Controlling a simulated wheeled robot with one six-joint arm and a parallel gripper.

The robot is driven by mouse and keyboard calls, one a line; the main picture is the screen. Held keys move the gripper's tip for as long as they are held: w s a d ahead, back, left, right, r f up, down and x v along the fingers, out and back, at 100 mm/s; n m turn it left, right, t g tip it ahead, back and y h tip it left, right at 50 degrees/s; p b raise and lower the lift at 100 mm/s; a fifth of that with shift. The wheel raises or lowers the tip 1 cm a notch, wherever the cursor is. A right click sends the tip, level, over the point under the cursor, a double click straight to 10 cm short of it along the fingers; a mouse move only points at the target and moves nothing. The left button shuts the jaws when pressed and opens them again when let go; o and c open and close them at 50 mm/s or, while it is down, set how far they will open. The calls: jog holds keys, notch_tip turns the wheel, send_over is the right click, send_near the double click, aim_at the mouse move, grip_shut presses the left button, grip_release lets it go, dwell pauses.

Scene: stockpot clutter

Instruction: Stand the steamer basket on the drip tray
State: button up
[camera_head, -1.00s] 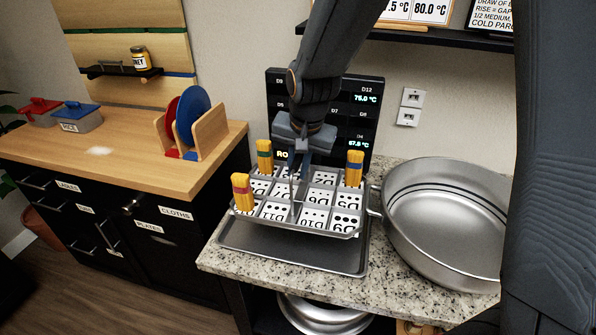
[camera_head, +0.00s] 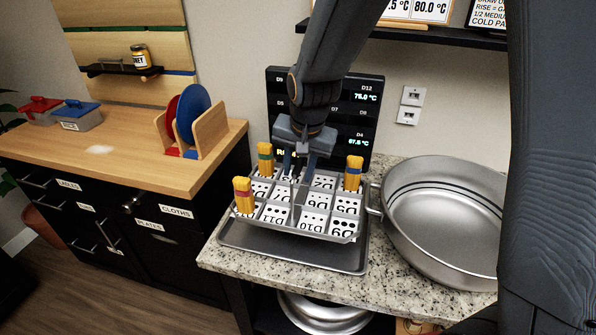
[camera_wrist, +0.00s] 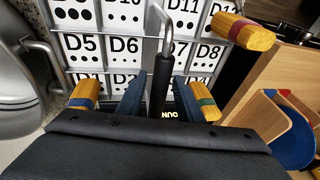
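The steamer basket (camera_head: 318,232) is a metal rack of square cells with D-number labels. It is over the drip tray (camera_head: 290,260), a shallow dark metal tray on the granite counter. Tray floor shows in front of the basket; whether they touch is hidden. Yellow bundles with coloured bands stand in a few corner cells, such as the red-banded one (camera_head: 243,195). My gripper (camera_head: 300,172) is above the basket's middle. In the wrist view its blue fingers (camera_wrist: 160,100) lie on both sides of the basket's black-gripped, hooked handle (camera_wrist: 162,75), apparently shut on it.
A wide steel pot (camera_head: 445,215) stands close to the basket's right. A display panel (camera_head: 362,110) and wall are behind. A wooden counter (camera_head: 110,150) with a plate rack (camera_head: 208,130) is at left. Another metal vessel (camera_head: 322,312) sits below the counter.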

jog(key=a+b+v, duration=0.1)
jog(key=b+v, duration=0.1)
jog(key=v, duration=0.9)
jog(key=s+d+f+n+g+h, duration=0.1)
jog(key=s+d+f+n, duration=0.3)
jog(key=s+d+f, duration=0.8)
jog(key=shift+s+d+f+g, duration=0.4)
jog(key=shift+d+f, duration=0.1)
jog(key=shift+d, duration=0.4)
